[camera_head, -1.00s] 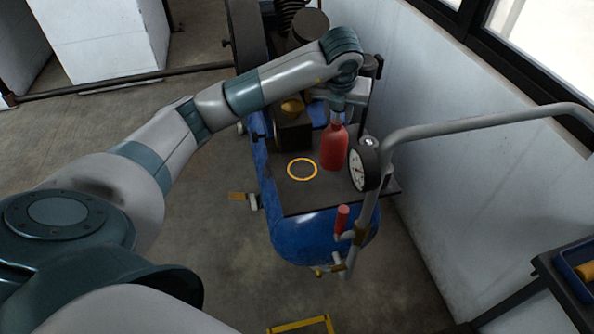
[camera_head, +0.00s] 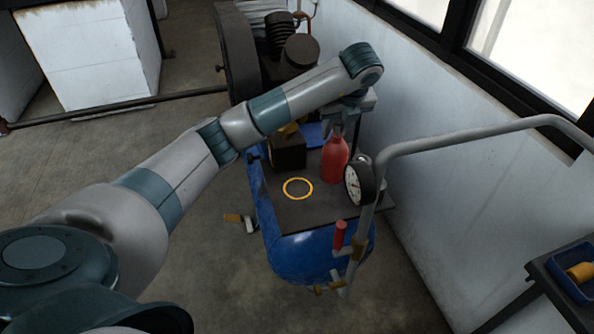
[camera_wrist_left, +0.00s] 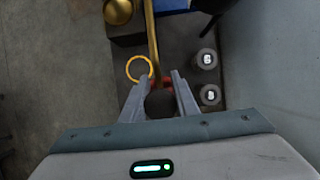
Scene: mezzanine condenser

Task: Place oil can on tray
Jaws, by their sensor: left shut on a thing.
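The red oil can (camera_head: 335,163) stands upright over the dark flat top (camera_head: 300,210) of the blue tank, right of a yellow ring (camera_head: 298,188) marked there. My left gripper (camera_head: 337,132) is shut on the can's narrow upper part from above. In the left wrist view a dark round top (camera_wrist_left: 160,103) sits between my left gripper's fingers (camera_wrist_left: 160,92), with bits of red around it. I cannot tell whether the can's base touches the surface. Nothing in view is clearly a separate tray on the tank. My right gripper is not in view.
A round gauge (camera_head: 360,183) and a grey bent handle pipe (camera_head: 470,133) stand close right of the can. A dark block (camera_head: 288,152) is behind the ring. A white wall is on the right. A blue bin (camera_head: 572,274) holds a yellow thing at far right.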

